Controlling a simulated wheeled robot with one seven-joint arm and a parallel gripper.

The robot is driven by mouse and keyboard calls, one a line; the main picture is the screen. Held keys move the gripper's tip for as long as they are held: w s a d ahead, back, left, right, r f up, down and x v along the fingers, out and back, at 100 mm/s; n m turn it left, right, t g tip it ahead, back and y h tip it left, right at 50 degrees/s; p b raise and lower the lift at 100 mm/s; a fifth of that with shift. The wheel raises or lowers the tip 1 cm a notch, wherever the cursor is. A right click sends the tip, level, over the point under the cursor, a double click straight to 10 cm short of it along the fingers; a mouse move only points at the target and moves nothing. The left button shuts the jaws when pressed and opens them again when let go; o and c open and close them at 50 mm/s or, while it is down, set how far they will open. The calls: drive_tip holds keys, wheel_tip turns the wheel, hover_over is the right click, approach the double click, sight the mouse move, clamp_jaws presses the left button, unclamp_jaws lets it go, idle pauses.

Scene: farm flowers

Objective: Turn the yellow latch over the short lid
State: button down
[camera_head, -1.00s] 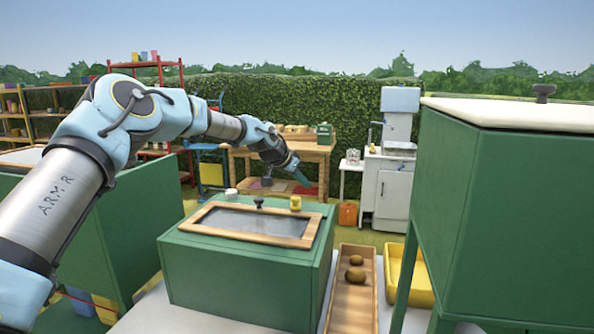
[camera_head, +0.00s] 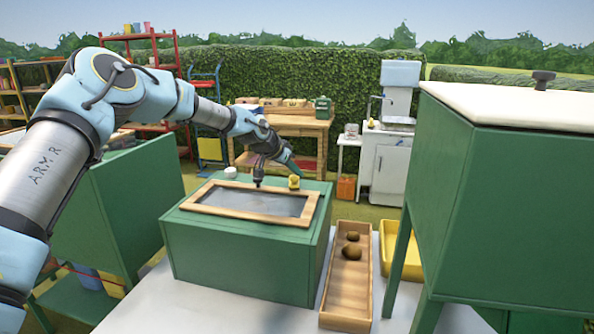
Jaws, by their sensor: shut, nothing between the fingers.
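The short green box stands in the middle with a wood-framed lid (camera_head: 225,208) on it, its pane grey and its dark knob at the back edge. The small yellow latch (camera_head: 294,182) sits at the back edge, right of the knob; I cannot tell whether it overlaps the frame. My gripper (camera_head: 297,174) comes over from the back left, its teal fingers shut and empty, pointing down and right. The fingertips are just above or behind the latch; I cannot tell whether they touch it. A dark part of my gripper hangs in line with the knob.
A white round piece (camera_head: 230,172) sits at the box's back left. A wooden tray (camera_head: 336,312) with brown lumps and a yellow bin (camera_head: 408,263) lie to the right. A tall green cabinet (camera_head: 490,200) with a white lid stands close at right.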

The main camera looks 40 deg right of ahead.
drive_tip(key=b, duration=0.1)
drive_tip(key=a+b, duration=0.1)
drive_tip(key=shift+w+a+f+b, duration=0.25)
drive_tip(key=shift+w+f+b, duration=0.05)
drive_tip(key=shift+w+f, duration=0.1)
drive_tip(key=shift+w+a+r, duration=0.15)
drive_tip(key=shift+r, duration=0.05)
drive_tip(key=shift+f, duration=0.1)
